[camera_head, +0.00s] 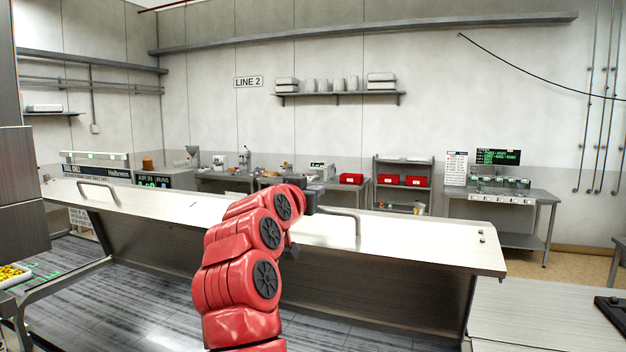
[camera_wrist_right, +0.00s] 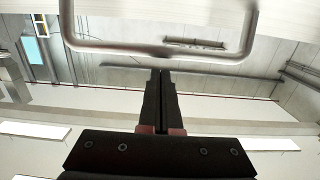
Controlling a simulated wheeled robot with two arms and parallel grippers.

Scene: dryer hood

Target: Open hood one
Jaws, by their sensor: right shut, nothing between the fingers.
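The hood (camera_head: 420,237) is a long pale metal panel across the middle of the head view, with a darker sloping face below its front edge. It has a bar handle at the left (camera_head: 98,187) and another at the right (camera_head: 357,230). I cannot tell which hood is number one. My red right arm reaches up to the panel, and its dark gripper (camera_head: 312,199) is just left of the right handle, partly hidden by the wrist. In the right wrist view the gripper (camera_wrist_right: 161,72) is shut and empty, its tips close to the handle bar (camera_wrist_right: 110,46), not around it. My left gripper is out of view.
A striped grey surface (camera_head: 120,300) lies below the panel. A pale worktop (camera_head: 540,310) is at the lower right. Benches, a shelf with red bins (camera_head: 388,180) and a side table (camera_head: 530,197) stand along the back wall. A tray with yellow items (camera_head: 12,274) is at the left edge.

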